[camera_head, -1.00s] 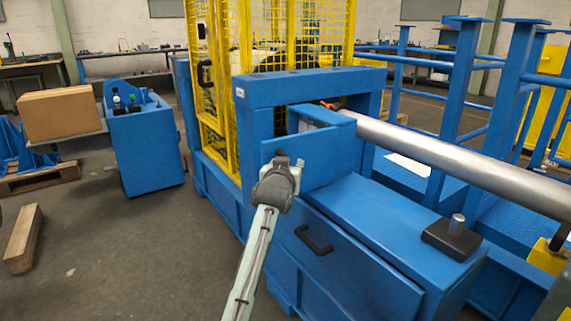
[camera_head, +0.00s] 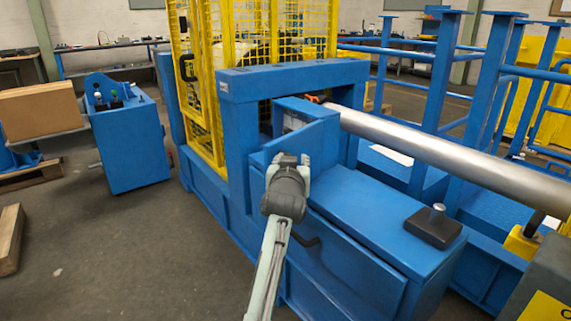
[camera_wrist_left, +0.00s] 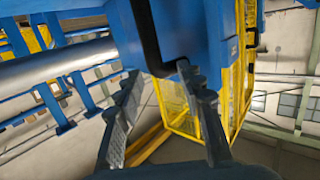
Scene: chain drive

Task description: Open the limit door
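The limit door appears to be the blue panel (camera_head: 312,143) on the front of the blue machine. It stands at an angle to the machine in the head view. My left gripper (camera_head: 290,162) is at its near face, seen from behind, and hides part of it. In the left wrist view, a black handle (camera_wrist_left: 147,38) on a blue panel (camera_wrist_left: 185,30) lies ahead between the spread fingers of my left gripper (camera_wrist_left: 158,72). A gap shows between the fingertips; contact with the handle is not clear. My right gripper is not in view.
A steel bar (camera_head: 440,155) runs to the right behind the panel. A blue cabinet (camera_head: 375,215) with a black block (camera_head: 433,227) on top stands right of my arm. A yellow cage (camera_head: 205,90) rises behind.

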